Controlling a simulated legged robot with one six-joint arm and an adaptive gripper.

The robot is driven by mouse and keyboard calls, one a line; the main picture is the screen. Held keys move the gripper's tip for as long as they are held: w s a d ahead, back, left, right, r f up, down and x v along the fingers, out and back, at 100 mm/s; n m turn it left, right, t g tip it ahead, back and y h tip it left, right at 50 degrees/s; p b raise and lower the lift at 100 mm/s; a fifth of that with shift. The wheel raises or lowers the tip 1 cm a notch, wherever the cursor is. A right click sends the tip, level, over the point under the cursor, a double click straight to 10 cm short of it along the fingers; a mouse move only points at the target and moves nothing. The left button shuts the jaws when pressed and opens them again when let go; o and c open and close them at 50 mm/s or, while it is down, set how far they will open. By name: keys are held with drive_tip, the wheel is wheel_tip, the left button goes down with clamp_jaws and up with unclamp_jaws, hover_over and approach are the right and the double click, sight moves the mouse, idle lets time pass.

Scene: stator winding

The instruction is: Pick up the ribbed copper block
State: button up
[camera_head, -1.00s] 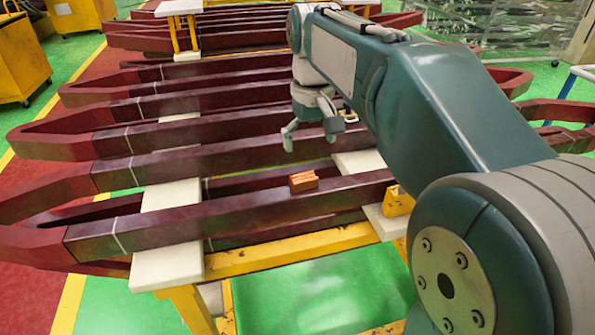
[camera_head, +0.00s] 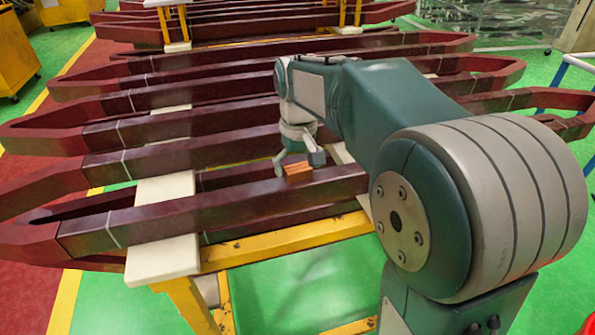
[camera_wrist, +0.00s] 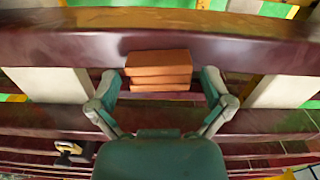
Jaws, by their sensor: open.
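The ribbed copper block (camera_head: 298,169) is a small orange-brown block with grooves along its side. In the wrist view the block (camera_wrist: 159,70) sits just ahead of my gripper (camera_wrist: 160,88), centred between the two fingers. My gripper (camera_head: 297,168) is open, with one finger to each side of the block in the wrist view. It is close to the block in the head view. I cannot tell whether a finger touches it. The block's far side is hidden.
Several long dark red bars lie parallel on white pads (camera_head: 165,260) over a yellow frame (camera_head: 285,243). A small yellow and black item (camera_wrist: 70,152) shows lower left in the wrist view. Yellow bins (camera_head: 20,50) stand back left. Green floor (camera_head: 300,290) is clear in front.

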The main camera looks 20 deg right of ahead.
drive_tip(key=shift+f, duration=0.35)
drive_tip(key=c, duration=1.1)
drive_tip(key=shift+c, duration=0.2)
drive_tip(key=shift+r, duration=0.1)
